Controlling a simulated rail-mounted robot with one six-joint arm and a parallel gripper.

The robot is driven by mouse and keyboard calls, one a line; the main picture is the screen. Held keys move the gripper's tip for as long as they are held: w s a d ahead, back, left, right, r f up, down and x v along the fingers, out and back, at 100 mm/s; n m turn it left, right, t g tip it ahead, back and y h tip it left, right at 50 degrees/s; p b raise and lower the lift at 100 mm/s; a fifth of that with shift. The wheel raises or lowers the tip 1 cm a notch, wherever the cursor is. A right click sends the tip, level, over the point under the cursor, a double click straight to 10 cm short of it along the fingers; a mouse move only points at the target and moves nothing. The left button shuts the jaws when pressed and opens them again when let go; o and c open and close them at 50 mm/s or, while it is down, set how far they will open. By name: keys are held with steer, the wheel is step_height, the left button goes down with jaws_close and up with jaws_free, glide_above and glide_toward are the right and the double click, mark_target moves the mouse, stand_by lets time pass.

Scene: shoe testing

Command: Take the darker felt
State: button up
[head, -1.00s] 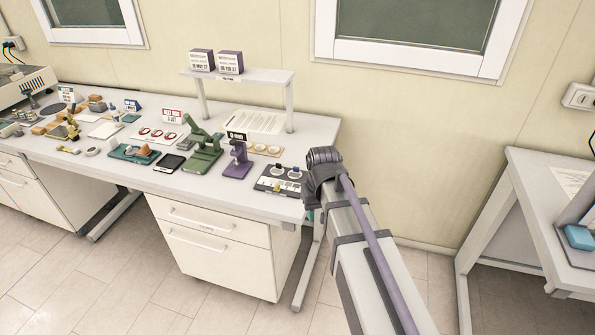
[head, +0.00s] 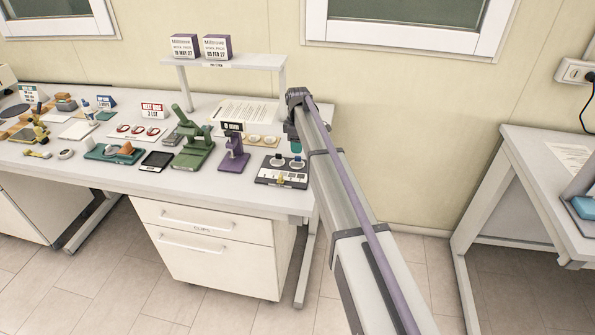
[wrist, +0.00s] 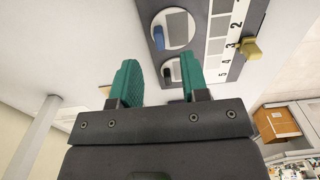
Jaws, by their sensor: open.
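A dark panel (head: 268,178) with two round white discs and a numbered scale lies at the right end of the bench. The other disc carries a blackish pad (wrist: 176,73), the darker one, partly hidden behind a finger. My gripper (wrist: 159,60) is open with teal fingers and nothing between them. It points at the panel, with the right finger overlapping the darker pad in the picture. In the head view my gripper (head: 296,146) hangs just above the panel's back right.
A yellow slider (wrist: 251,47) sits at the scale's edge. A purple device (head: 233,155) and a green press (head: 195,145) stand left of the panel. A raised shelf (head: 225,63) with two boxes is behind. Open floor lies right of the bench.

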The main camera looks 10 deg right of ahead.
mark_target(296, 156)
steer(key=f+b, duration=0.5)
steer(key=shift+w+a+f, duration=0.2)
steer(key=shift+a, duration=0.05)
steer(key=shift+r, duration=0.25)
jaws_close()
